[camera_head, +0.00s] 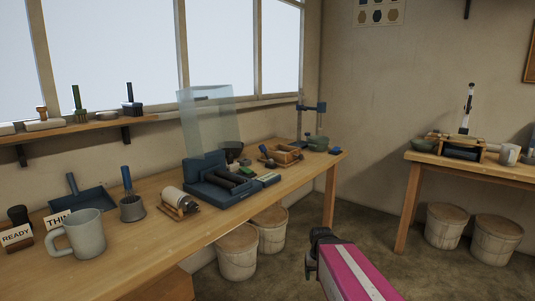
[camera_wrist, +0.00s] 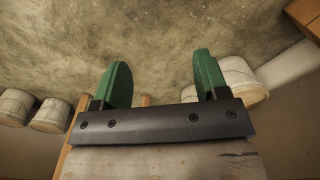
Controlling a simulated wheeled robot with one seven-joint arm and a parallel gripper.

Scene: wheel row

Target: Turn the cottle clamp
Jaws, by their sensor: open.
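I cannot tell for certain which thing is the cottle clamp. A small wooden frame with a dark blue block and a tall upright rod (camera_head: 467,112) stands on the right table. A post with a blue clamp-like arm (camera_head: 312,107) stands at the far end of the left bench. My gripper (camera_wrist: 162,60) is open and empty in the wrist view, its two green fingers wide apart over bare floor. In the head view my magenta arm shows at the bottom centre, away from both tables; the fingers cannot be made out there.
The left bench (camera_head: 125,251) holds a grey mug (camera_head: 88,235), a roller in a wooden cradle (camera_head: 180,203) and a blue machine with a clear shield (camera_head: 209,117). Lidded buckets (camera_head: 237,253) stand under it, others (camera_head: 446,226) under the right table (camera_head: 420,157). Floor between is clear.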

